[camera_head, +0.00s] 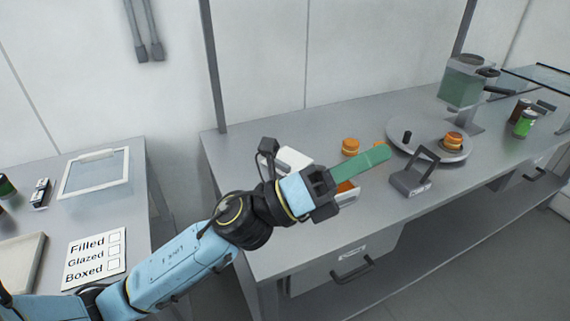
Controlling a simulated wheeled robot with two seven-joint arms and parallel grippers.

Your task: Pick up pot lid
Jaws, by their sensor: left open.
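No thing in view is clearly a pot lid. A round grey disc (388,126) lies on the workbench, with a small dark upright knob or cylinder (407,136) on its left part; I cannot tell whether it is a lid or a plate. An orange-brown round (452,140) sits on its right part. My left gripper (375,162) reaches in from the left over the bench, its long green fingers pointing at the disc's near left side. It is open, seen edge-on, with nothing clearly held. The arm hides part of the bench. My right gripper is not in view.
A grey block with a raised handle (412,180) stands right of my fingers. A white container with orange contents (347,196) and orange rounds (350,146) are close by. A clear-tanked dispenser (462,85) and a green can (525,123) stand farther right.

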